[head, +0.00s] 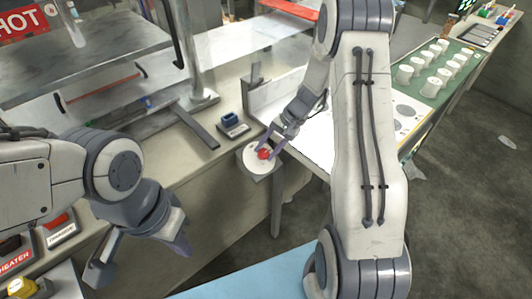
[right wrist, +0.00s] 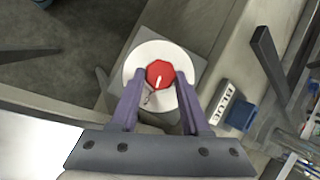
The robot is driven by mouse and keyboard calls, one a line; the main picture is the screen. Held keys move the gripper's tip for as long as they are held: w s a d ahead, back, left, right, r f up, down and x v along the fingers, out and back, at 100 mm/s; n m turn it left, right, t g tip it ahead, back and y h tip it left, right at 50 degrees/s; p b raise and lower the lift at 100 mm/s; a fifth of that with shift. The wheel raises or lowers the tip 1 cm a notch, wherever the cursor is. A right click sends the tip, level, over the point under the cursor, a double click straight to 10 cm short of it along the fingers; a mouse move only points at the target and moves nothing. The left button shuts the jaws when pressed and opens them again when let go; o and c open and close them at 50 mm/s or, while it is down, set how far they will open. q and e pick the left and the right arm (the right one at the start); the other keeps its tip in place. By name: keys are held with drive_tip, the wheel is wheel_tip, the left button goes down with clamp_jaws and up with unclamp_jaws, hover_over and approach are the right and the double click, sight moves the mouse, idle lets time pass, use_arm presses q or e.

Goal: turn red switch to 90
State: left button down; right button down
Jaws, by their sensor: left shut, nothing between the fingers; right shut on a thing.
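The red switch (head: 264,154) is a small red knob on a round white dial (head: 254,163), mounted on a grey box at the counter's edge. In the right wrist view the red switch (right wrist: 160,73) looks many-sided, with a white pointer mark, at the centre of the white dial (right wrist: 146,52). My right gripper (head: 270,147) is shut on the red switch, its purple fingers on either side. The dial's degree marks are too small to read. My left gripper (head: 180,245) is shut and empty, low at the left, away from the switch.
A blue switch (head: 229,118) on a small labelled base stands beside the dial. A metal post (head: 199,60) and a glass-sided machine stand behind. A green tray (head: 434,84) with several white cups lies at the right. Red-labelled controls (head: 62,229) are at the left.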

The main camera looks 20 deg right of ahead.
drive_tip(key=shift+m+t+y+b, duration=0.4)
drive_tip(key=shift+m+b, duration=0.15)
drive_tip(key=shift+m, duration=0.45)
drive_tip(key=shift+d, duration=0.1)
drive_tip(key=shift+c, duration=1.9)
unclamp_jaws()
drive_tip(key=v, duration=1)
drive_tip(key=shift+r, duration=0.25)
drive_tip(key=shift+s+d, duration=0.1)
